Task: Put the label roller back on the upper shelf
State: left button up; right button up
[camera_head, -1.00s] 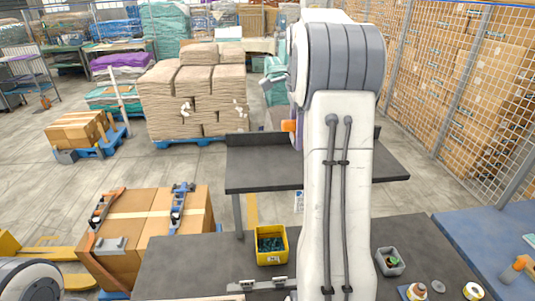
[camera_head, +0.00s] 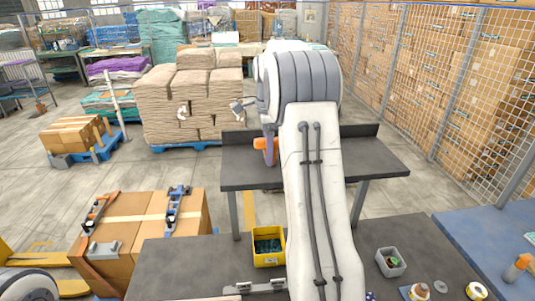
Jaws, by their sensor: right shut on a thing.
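The label roller (camera_head: 264,144), orange with a purple-grey part beside it, shows just left of my right arm, in front of the upper shelf (camera_head: 240,178). My right gripper (camera_head: 270,150) is shut on it; the fingers are mostly hidden by my own arm. The roller appears over the left half of the dark shelf board. I cannot tell whether it touches the board. My left gripper is out of view; only part of my left arm shows at the bottom left corner.
The dark bench (camera_head: 185,260) below the shelf carries a yellow bin (camera_head: 269,260) and a small grey bin (camera_head: 391,270). A blue table (camera_head: 480,235) stands at the right, with an orange-topped item (camera_head: 517,266). The shelf's right part (camera_head: 375,160) looks clear.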

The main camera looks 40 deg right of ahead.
jog(key=o, duration=1.1)
jog(key=shift+f, duration=0.1)
notch_tip(320, 180, up, 12)
jog(key=shift+r, duration=0.2)
